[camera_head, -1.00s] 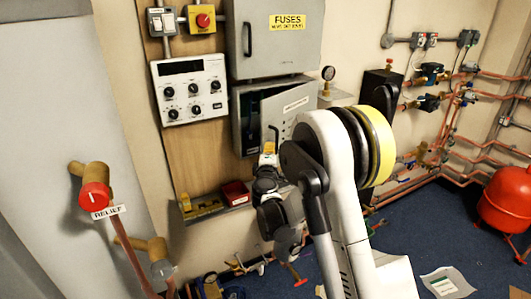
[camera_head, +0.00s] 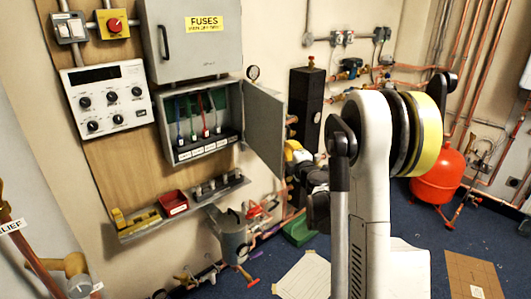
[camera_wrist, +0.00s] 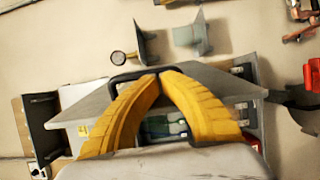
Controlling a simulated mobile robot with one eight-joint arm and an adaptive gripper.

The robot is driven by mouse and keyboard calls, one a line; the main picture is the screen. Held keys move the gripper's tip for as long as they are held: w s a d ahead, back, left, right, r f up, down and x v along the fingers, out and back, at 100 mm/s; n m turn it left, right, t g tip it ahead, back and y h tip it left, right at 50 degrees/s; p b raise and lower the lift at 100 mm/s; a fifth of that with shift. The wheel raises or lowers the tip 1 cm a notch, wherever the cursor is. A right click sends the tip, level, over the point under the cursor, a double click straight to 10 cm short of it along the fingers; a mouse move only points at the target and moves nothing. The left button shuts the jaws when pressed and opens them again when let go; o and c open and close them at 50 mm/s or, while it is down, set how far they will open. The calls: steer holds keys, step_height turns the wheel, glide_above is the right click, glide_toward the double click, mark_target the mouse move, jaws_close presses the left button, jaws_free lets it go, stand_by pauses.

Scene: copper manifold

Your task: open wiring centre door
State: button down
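The wiring centre (camera_head: 168,130) is a grey box on the wall below the fuse box. Its door (camera_head: 264,125) stands wide open, swung out to the right, and the coloured wires inside show. My gripper (camera_head: 294,150) is at the outer side of the door, near its free edge, partly hidden behind my arm. In the wrist view, my yellow fingers (camera_wrist: 158,74) come together at the black door handle (camera_wrist: 128,77) and appear shut on it. The door (camera_wrist: 205,78) shows there as a slanted grey panel beyond the fingers.
The closed fuse box (camera_head: 195,40) is directly above. A control panel (camera_head: 105,97) is to the left. A shelf (camera_head: 140,232) with a red bin (camera_head: 173,202) lies below. A black column (camera_head: 304,105) and copper pipes stand close right of the door.

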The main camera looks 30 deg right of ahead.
steer(key=d, duration=0.6)
steer(key=shift+w, duration=0.15)
steer(key=shift+d, duration=0.15)
